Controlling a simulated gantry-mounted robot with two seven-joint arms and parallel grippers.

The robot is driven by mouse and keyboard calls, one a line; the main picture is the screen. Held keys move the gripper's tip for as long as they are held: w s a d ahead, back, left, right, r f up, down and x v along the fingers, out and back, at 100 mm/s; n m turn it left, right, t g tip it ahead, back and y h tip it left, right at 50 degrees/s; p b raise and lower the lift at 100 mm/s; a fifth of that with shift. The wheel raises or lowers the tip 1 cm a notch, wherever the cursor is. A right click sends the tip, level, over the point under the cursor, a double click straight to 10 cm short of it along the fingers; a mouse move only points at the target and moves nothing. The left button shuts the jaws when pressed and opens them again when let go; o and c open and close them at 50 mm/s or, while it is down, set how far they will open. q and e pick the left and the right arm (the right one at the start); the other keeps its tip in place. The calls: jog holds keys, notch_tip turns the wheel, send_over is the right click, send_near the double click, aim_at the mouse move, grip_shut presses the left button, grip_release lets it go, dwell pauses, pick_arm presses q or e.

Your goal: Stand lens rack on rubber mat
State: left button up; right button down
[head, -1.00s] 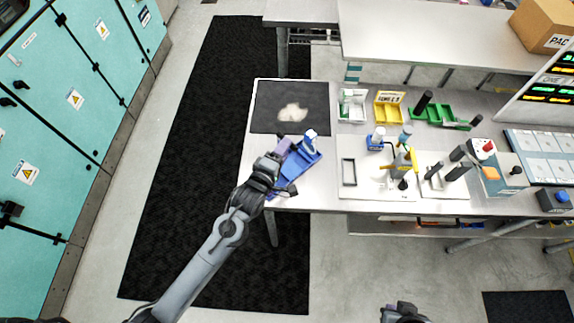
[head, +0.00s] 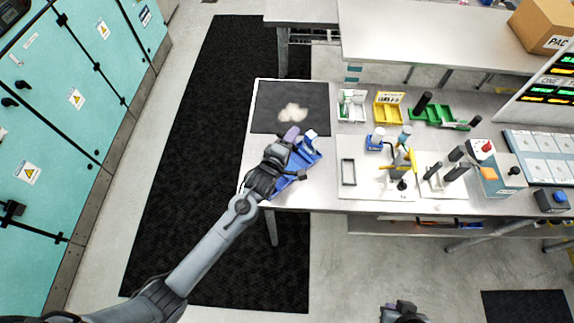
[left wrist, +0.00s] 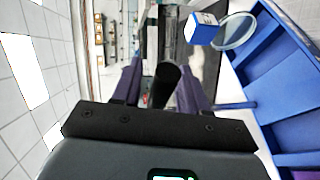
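A blue rack (head: 306,160) lies at the table's front left corner, and I take it for the lens rack. In the left wrist view the rack (left wrist: 270,75) is at the right, with a round clear lens (left wrist: 233,31) and a white-and-blue block (left wrist: 201,29) at its far end. My left gripper (head: 290,136) is over the rack's left side. The dark rubber mat (head: 268,118) lies on the table behind the rack. My right gripper (head: 403,312) shows only partly.
Boards with upright parts (head: 380,180) fill the middle front. A strip of table left of the rack is bare.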

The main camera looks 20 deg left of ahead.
pick_arm(q)
grip_shut()
dwell(1.1)
